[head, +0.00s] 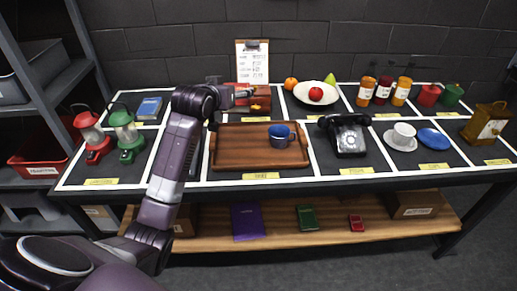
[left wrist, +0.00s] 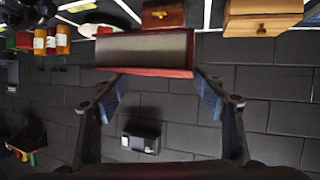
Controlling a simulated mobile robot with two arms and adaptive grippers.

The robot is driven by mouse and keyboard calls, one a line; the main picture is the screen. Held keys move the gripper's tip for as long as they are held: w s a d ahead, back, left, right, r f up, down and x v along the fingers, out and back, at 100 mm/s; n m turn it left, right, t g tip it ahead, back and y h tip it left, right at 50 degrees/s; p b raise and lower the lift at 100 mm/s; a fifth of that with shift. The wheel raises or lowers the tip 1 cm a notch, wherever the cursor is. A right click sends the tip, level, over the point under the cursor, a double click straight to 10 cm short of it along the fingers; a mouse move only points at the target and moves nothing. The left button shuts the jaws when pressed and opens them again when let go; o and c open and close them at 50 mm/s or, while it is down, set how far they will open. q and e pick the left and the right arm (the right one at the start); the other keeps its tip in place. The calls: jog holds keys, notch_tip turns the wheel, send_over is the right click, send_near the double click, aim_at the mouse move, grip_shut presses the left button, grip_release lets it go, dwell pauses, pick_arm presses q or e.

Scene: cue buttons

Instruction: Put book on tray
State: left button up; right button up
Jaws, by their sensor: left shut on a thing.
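In the left wrist view my left gripper (left wrist: 160,85) is shut on a dark red book (left wrist: 145,50), with its pale page edge showing between the two blue-padded fingers. In the head view my left gripper (head: 241,93) is at the back of the table, behind the tray and in front of a clipboard; the book is hard to tell apart from the reddish-brown box there. The brown wooden tray (head: 235,159) lies at mid-table. A blue mug (head: 280,137) stands on its right part. My right gripper is not in view.
A black telephone (head: 349,140) stands right of the tray, and a white plate with a red apple (head: 316,94) is behind it. Red and green lanterns (head: 126,132) and a blue book (head: 149,108) are at left. The tray's left part is bare.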

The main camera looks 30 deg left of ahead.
pick_arm(q)
jog(key=shift+w+a+r, duration=0.15)
jog(key=shift+a, duration=0.1)
notch_tip(320, 180, down, 20)
jog(key=shift+r, duration=0.2)
jog(key=o, duration=2)
jog(key=v, duration=1.2)
